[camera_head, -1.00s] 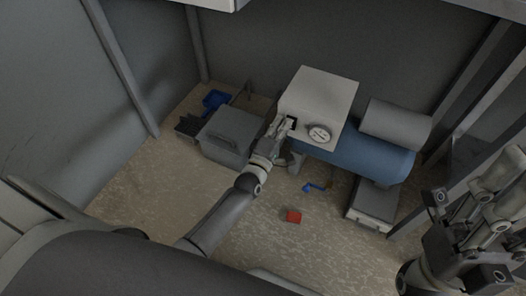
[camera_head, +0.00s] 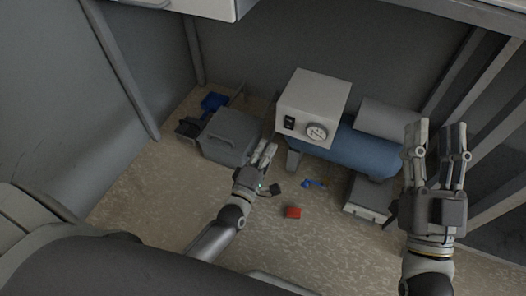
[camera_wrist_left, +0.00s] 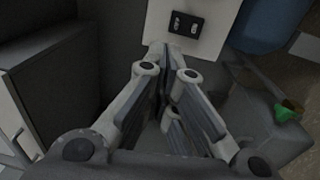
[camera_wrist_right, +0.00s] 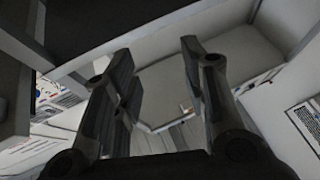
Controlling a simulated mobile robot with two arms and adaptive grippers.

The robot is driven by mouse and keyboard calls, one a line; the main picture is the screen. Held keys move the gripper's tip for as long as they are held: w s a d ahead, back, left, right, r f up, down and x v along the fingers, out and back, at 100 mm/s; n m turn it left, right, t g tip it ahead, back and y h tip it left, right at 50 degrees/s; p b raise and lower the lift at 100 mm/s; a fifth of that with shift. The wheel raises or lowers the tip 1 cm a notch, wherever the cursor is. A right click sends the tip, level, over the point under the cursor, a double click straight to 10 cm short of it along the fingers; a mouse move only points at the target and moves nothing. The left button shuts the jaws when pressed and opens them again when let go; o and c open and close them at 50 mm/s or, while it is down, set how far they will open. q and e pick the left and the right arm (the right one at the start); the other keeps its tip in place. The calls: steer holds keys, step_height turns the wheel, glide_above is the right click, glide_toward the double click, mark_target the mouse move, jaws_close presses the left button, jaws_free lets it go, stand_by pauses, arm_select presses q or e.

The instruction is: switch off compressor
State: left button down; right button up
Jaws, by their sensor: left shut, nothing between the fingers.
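The compressor has a white control box (camera_head: 318,94) with a black rocker switch (camera_head: 289,123) and a round gauge (camera_head: 316,131) on its front, beside a blue tank (camera_head: 352,150). The switch also shows in the left wrist view (camera_wrist_left: 185,25), ahead of the fingertips; its position is too small to read. My left gripper (camera_head: 267,150) is shut and empty, below and left of the switch and apart from it. My right gripper (camera_head: 437,130) is raised at the right, open and empty, nearer the camera than the compressor. Its parted fingers show in the right wrist view (camera_wrist_right: 160,70).
A grey case (camera_head: 228,137) stands left of the compressor, with a blue object (camera_head: 213,102) behind it. A red block (camera_head: 293,212) and a small blue item (camera_head: 313,183) lie on the floor. A grey box (camera_head: 367,198) is at the lower right. Floor at front left is clear.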

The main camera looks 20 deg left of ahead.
arm_select(q)
steer(key=shift+s+r, duration=0.1)
steer(key=shift+s, duration=0.95)
arm_select(e)
steer(key=shift+w+f+g+h, duration=0.2)
steer(key=shift+w+f+g, duration=0.15)
steer(key=shift+f, duration=0.3)
steer(key=shift+w+f+g+h, duration=0.2)
steer(key=shift+f+g, duration=0.15)
steer(key=shift+f, duration=0.3)
arm_select(q)
steer(key=shift+r, duration=0.1)
